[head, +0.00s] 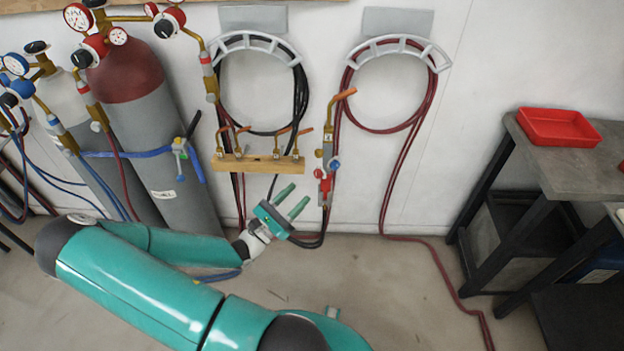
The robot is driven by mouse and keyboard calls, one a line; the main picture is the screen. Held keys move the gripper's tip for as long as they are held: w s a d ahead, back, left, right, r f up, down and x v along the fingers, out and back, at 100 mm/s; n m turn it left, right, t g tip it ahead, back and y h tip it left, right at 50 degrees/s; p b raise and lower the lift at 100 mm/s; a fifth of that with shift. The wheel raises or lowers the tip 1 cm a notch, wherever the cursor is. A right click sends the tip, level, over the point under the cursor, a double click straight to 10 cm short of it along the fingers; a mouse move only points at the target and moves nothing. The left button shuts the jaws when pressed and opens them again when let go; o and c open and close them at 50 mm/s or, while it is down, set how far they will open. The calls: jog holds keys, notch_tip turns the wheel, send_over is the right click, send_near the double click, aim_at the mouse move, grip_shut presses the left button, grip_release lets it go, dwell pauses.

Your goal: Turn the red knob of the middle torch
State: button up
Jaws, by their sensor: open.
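The depth gap is unclear.
Black hose (300,92) and red hose (345,100) loops hang on wall hooks, with lengths running down to the floor. Gas cylinders (135,105) stand left. A dark bench with a red tray (558,127) stands right. Floor between is mostly clear.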

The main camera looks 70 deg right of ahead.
aim_at(316, 175)
jog(key=x, duration=0.7)
jog(key=shift+c, duration=0.3)
jog(key=c, duration=0.9)
jog(key=shift+f, duration=0.1)
jog(key=shift+n, duration=0.4)
jog(key=n+t, duration=0.1)
jog(key=n, duration=0.2)
jog(key=n+t+h, duration=0.1)
jog(key=n+t, duration=0.1)
jog(key=n, duration=0.1)
jog(key=shift+s+a, duration=0.15)
jog(key=n+t, duration=0.1)
jog(key=n, duration=0.2)
jog(key=n+t, duration=0.2)
jog(key=n, duration=0.1)
jog(key=shift+s+n+t, duration=0.1)
jog(key=shift+n+t, duration=0.2)
jog(key=shift+n, duration=0.1)
